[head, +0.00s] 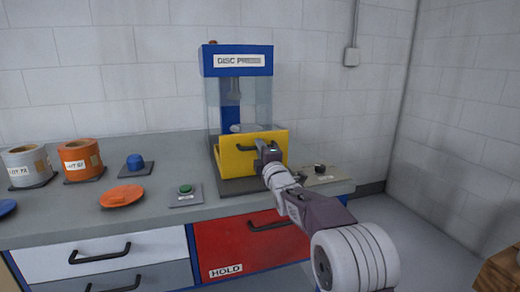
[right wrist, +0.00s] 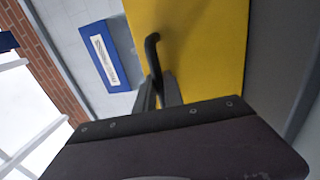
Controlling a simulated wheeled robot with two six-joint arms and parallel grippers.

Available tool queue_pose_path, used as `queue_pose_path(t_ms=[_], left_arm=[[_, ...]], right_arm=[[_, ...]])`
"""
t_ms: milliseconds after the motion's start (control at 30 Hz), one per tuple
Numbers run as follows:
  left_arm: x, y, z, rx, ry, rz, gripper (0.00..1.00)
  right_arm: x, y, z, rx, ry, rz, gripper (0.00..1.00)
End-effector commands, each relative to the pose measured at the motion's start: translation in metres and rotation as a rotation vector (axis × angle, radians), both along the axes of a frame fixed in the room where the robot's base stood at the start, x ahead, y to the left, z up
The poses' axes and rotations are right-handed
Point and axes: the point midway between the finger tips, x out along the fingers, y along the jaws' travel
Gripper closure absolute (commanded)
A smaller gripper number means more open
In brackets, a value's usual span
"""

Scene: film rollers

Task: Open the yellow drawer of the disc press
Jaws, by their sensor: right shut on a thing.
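The disc press (head: 237,62) stands on the grey counter, with a blue top, clear sides and a "DISC PRESS" label. Its yellow drawer (head: 276,142) is at the front, low down, with a black bar handle (head: 244,148). My right gripper (head: 262,147) is at the right part of that handle. In the right wrist view its fingers (right wrist: 158,92) are shut on the black handle (right wrist: 152,55), in front of the yellow drawer face (right wrist: 205,45). How far the drawer stands out is hard to tell. My left gripper is not in view.
On the counter (head: 60,215) stand a white tub (head: 27,166), an orange tub (head: 78,160), a blue knob (head: 134,161), an orange disc (head: 122,195) and a green button (head: 185,189). A red "HOLD" drawer (head: 230,246) is below. A wooden box (head: 498,272) is at lower right.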

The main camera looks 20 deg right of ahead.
Motion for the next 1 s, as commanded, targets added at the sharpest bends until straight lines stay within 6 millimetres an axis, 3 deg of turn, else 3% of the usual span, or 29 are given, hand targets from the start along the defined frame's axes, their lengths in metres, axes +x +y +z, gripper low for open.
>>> queue_pose_path(t_ms=[100, 133, 200, 600, 1000], left_arm=[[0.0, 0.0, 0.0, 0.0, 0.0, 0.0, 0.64], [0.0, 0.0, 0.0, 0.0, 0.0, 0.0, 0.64], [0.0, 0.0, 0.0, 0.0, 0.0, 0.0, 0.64], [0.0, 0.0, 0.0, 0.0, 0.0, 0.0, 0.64], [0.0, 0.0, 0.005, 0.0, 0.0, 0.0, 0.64]], right_arm=[[0.0, 0.0, 0.0, 0.0, -0.001, -0.001, 1.0], [0.0, 0.0, 0.0, 0.0, -0.001, -0.001, 0.79], [0.0, 0.0, 0.0, 0.0, -0.001, -0.001, 0.66], [-0.006, -0.001, -0.001, 0.0, 0.001, 0.0, 0.66], [-0.073, -0.003, -0.013, -0.001, 0.0, -0.001, 0.66]])
